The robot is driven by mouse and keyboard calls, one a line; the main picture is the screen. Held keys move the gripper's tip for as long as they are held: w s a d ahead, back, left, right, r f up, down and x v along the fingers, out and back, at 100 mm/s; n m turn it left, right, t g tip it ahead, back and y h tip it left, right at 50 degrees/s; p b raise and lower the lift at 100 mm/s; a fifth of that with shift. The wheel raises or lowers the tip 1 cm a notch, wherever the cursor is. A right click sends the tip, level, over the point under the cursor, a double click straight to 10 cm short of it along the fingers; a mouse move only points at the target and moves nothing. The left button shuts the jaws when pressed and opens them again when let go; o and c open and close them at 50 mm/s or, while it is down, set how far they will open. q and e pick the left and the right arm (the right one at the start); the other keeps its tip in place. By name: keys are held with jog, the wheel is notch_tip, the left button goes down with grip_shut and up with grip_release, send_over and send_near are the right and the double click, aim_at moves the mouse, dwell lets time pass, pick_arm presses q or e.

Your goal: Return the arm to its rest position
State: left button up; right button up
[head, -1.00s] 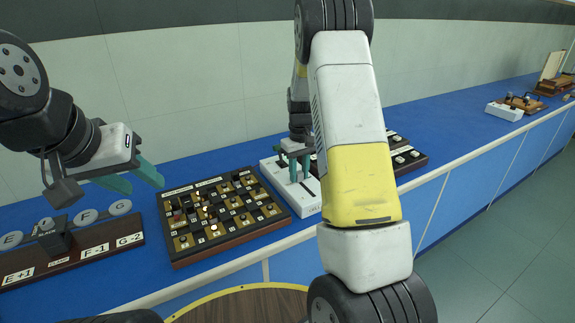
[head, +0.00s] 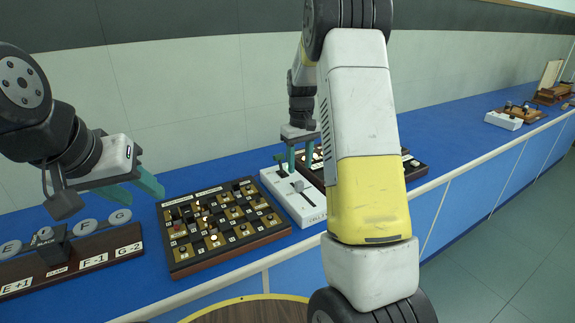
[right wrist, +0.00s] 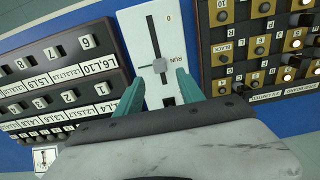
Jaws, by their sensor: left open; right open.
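My right arm crosses the middle of the head view, and its gripper (head: 302,152) hangs above the back part of a white slider panel (head: 293,196). In the right wrist view the teal fingers of the right gripper (right wrist: 160,90) are open and empty. The panel's grey slider knob (right wrist: 159,66) shows between and beyond them, apart from the fingers. My left gripper (head: 142,188) is open and empty at the left, above the bench between the board and the dial rack.
A checkered peg board (head: 222,222) lies left of the panel. A dark rack with labelled discs (head: 90,256) stands at the far left. A dark switch box (right wrist: 62,80) lies on the panel's other side. Blue bench top (head: 450,138) is clear toward the right.

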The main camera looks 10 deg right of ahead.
jog(key=shift+r, duration=0.15)
jog(key=s+a+r+m+t+y, duration=0.1)
jog(key=s+a+r+t+y, duration=0.2)
jog(key=s+r, duration=0.95)
jog(key=s+a+r+t, duration=0.1)
jog(key=s+a, duration=0.1)
jog(key=s, duration=0.6)
jog(key=s+a+r+m+t, duration=0.1)
jog(key=s+a+r+t, duration=0.1)
jog(key=s, duration=0.6)
jog(key=shift+s+a+m+h, duration=0.3)
jog(key=shift+s+a+h, duration=0.1)
